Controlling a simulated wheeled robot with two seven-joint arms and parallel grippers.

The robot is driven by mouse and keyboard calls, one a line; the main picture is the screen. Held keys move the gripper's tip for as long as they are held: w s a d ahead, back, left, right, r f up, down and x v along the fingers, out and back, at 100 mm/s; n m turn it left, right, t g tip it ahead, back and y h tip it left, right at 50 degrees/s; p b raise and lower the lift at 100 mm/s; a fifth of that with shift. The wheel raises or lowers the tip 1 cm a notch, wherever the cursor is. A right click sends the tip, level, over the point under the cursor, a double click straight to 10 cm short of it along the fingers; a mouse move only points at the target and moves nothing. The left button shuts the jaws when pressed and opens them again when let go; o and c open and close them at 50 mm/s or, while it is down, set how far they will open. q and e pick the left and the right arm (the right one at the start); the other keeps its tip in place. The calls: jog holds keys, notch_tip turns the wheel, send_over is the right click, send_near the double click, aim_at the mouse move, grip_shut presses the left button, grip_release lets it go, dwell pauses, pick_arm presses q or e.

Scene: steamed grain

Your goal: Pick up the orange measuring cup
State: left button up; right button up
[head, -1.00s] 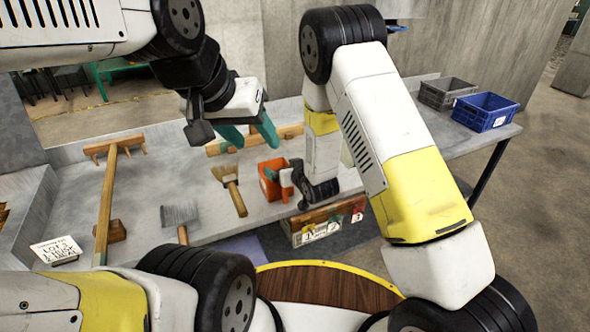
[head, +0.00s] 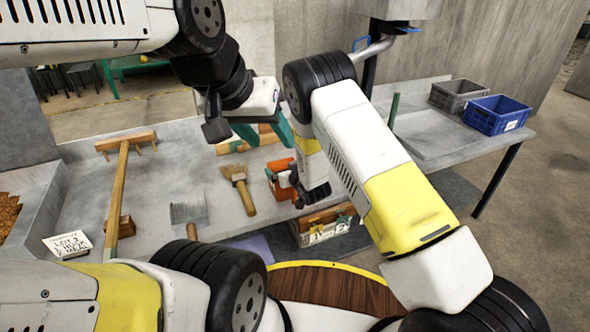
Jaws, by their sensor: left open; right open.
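The orange measuring cup (head: 285,190) stands on the grey table near its front edge, right of a brush, in the head view. It is box-shaped and partly covered by my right gripper. My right gripper (head: 284,181) is open, with its fingers at the cup's right side and upper part. I cannot tell whether they touch it or straddle its wall.
A labelled crate (head: 325,230) is at the front edge. A blue bin (head: 495,115) and grey bin (head: 456,95) stand at the right. A sign (head: 67,244) is front left.

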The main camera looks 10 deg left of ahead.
jog(key=shift+c, duration=0.4)
jog(key=c, duration=1.5)
jog(key=shift+r, duration=0.1)
jog(key=shift+c, duration=0.8)
